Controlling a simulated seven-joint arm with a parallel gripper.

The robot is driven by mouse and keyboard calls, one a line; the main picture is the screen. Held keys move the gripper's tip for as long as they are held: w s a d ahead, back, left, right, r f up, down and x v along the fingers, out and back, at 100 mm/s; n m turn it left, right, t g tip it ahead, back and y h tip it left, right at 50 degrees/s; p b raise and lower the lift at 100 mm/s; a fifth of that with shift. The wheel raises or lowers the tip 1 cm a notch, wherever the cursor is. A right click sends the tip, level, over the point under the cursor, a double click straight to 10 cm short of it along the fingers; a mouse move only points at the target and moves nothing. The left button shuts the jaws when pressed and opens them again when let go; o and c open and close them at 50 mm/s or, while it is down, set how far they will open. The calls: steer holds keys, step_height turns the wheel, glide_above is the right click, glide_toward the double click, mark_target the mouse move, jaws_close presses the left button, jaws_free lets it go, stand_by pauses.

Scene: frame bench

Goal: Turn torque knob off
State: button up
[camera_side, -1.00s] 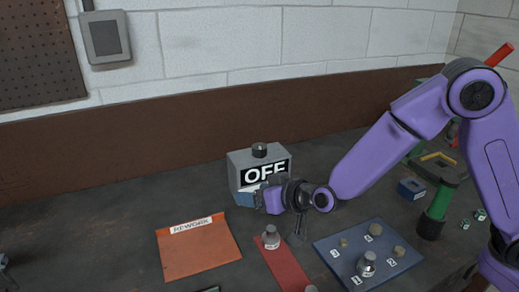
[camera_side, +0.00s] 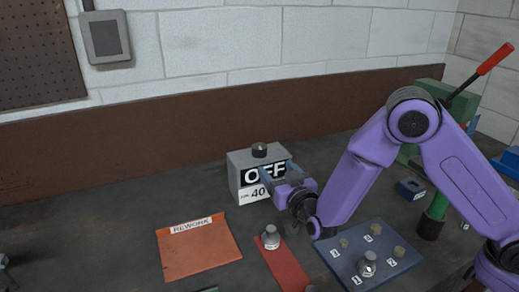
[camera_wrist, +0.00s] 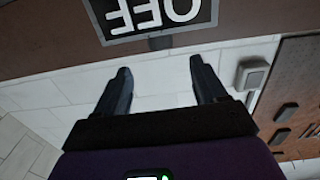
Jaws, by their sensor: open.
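The torque box (camera_side: 244,178) is a grey box with a black knob (camera_side: 259,150) on its top. Its front carries a black sign reading OFF, with a smaller label below showing 40. My gripper (camera_side: 268,177) is in front of the right part of the box, its fingers pointing up and toward the sign; I cannot tell whether they touch it. In the wrist view the OFF sign (camera_wrist: 152,12) is upside down at the top edge, beyond the two spread fingers of my gripper (camera_wrist: 160,80). Nothing is between them.
An orange REWORK mat (camera_side: 197,246) lies left of the box. A red strip (camera_side: 287,265) with a metal part (camera_side: 271,237) is in front. A blue numbered plate (camera_side: 340,270) holds several parts. A green press (camera_side: 432,215) stands right. The bench left of the box is clear.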

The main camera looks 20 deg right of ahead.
mark_target(263, 152)
steer(key=w, duration=1.2)
steer(key=shift+w+d, duration=0.2)
steer(key=shift+w, duration=0.1)
steer(key=c, duration=1)
